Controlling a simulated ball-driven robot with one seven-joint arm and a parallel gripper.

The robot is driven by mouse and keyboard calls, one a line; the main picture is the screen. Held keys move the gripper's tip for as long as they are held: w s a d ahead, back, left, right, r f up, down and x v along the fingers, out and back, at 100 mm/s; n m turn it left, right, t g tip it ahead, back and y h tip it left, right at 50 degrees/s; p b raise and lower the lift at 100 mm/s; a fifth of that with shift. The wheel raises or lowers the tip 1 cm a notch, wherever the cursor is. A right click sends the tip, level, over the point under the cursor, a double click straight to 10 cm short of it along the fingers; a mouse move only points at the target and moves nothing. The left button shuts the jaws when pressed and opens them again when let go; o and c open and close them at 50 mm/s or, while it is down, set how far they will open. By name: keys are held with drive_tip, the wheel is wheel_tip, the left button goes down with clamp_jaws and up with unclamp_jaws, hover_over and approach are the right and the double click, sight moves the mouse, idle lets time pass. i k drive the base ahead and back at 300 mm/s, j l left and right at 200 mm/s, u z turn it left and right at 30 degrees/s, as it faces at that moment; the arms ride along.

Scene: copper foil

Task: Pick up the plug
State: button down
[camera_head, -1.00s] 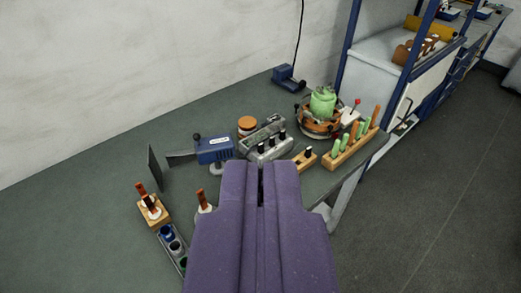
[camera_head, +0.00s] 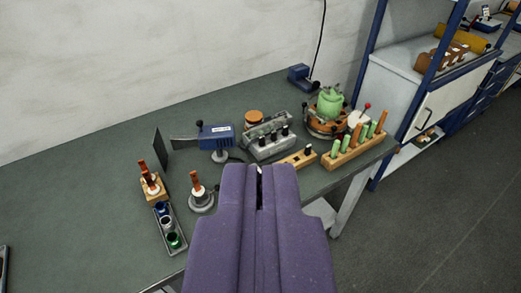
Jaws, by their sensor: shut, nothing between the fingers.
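No object is clearly recognisable as a plug. A dark blue block (camera_head: 300,76) at the back of the table, beside a black cord that runs up the wall, may be it, but I cannot tell. My gripper (camera_head: 260,172) is purple, points away over the near part of the table, and is shut and empty. Its tips are in front of a wooden block with a black knob (camera_head: 301,157) and a grey block with several black knobs (camera_head: 269,143). The gripper hides part of the table below them.
A blue device (camera_head: 214,137), a dark upright plate (camera_head: 161,150), a tray of small pots (camera_head: 169,227) and wooden-handled tools (camera_head: 199,189) stand to the left. The table's left part is mostly bare.

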sight(262, 138)
drive_tip(key=k+j+z, duration=0.2)
drive_tip(key=k+j, duration=0.2)
drive_tip(key=j, duration=0.25)
drive_tip(key=k+j+z, duration=0.2)
drive_tip(key=k+j, duration=0.25)
drive_tip(key=j, duration=0.15)
drive_tip(key=i+l+u, duration=0.45)
drive_tip(key=i+l, duration=0.5)
drive_tip(key=i, duration=0.4)
drive_tip(key=i+l+u, duration=0.4)
drive_tip(key=i+l, duration=0.8)
drive_tip(key=l, duration=0.2)
